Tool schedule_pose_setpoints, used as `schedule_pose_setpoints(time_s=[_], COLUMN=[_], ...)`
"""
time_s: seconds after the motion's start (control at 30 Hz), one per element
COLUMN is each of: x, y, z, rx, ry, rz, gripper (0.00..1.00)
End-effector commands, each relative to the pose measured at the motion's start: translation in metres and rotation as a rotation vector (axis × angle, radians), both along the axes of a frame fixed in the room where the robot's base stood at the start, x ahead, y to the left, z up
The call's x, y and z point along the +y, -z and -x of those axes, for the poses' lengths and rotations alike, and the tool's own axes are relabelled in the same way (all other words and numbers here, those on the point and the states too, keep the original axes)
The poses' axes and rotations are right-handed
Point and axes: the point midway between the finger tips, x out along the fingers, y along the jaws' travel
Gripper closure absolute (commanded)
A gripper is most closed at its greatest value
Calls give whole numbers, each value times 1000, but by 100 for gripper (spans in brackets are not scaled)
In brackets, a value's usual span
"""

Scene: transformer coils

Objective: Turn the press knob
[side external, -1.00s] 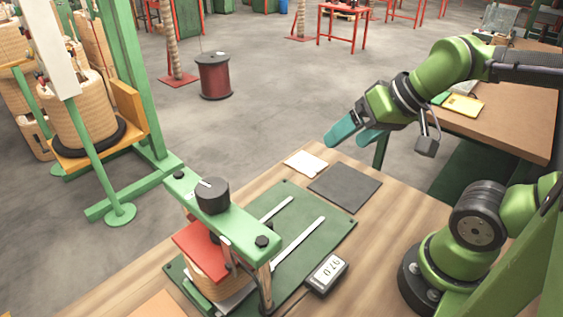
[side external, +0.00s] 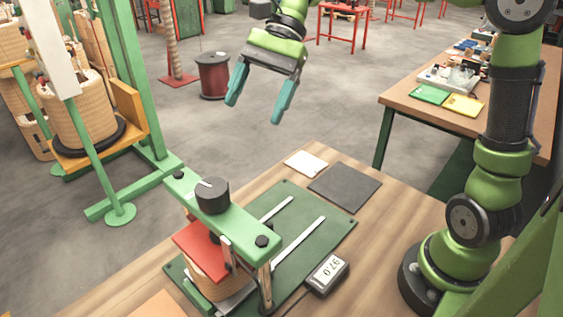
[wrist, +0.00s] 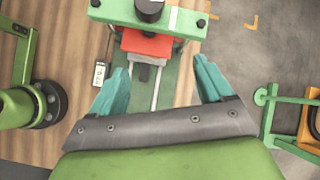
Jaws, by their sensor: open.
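My gripper (side external: 257,106) has teal fingers spread wide and empty, pointing down, high above and behind the press. In the wrist view the knob (wrist: 149,10) is at the top edge, partly cut off, beyond the open fingers (wrist: 160,84).
A gauge (side external: 328,272) reading 97.0 sits right of the press. A dark mat (side external: 345,188) and a white sheet (side external: 305,164) lie on the wooden table behind. A green post frame (side external: 132,90) stands at left. The air between gripper and press looks clear.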

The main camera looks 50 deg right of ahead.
Motion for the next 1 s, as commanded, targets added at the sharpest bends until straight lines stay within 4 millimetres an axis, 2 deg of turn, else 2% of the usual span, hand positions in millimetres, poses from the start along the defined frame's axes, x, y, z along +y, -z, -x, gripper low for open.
schedule_pose_setpoints(time_s=[0.03,0.1,0.27,0.47,1.0], x=[9,18,23,42,120], y=[-16,-32,-34,-13,66], z=[0,6,13,18,34], rx=[64,136,223,223,221], ry=[29,62,110,109,108], rz=[-49,-78,-88,-85,-85], gripper=[20,20,20,20,20])
